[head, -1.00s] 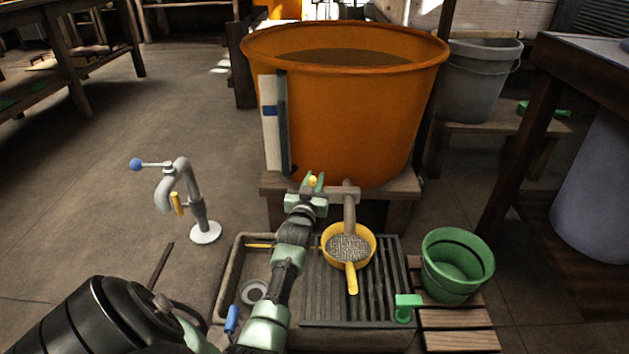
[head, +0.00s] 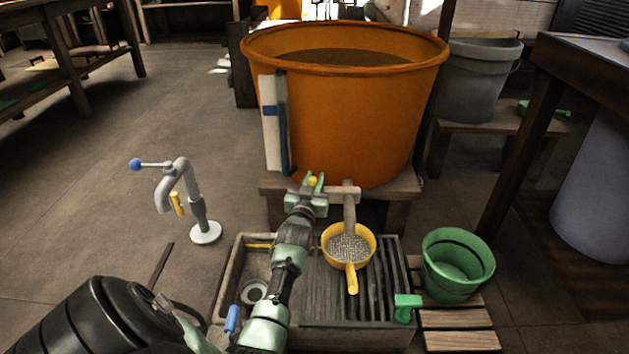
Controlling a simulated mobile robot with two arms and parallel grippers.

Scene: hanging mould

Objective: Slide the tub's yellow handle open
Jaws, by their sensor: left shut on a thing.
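The orange tub (head: 345,125) stands on a wooden stand in the middle of the head view. A grey spout (head: 349,212) comes out low at its front and points down over a yellow strainer (head: 350,248). The yellow handle (head: 312,182) sits left of the spout, and only a small part shows between my fingers. My left gripper (head: 313,185) is shut on the yellow handle. My arm hides part of the fitting from below. My right gripper is not in view.
A sink with a ribbed drainboard (head: 312,290) lies below the spout. A green bucket (head: 456,265) stands on slats at right. A grey standpipe with a blue knob (head: 136,165) stands at left. A grey bucket (head: 478,85) is behind at right. Open floor lies at left.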

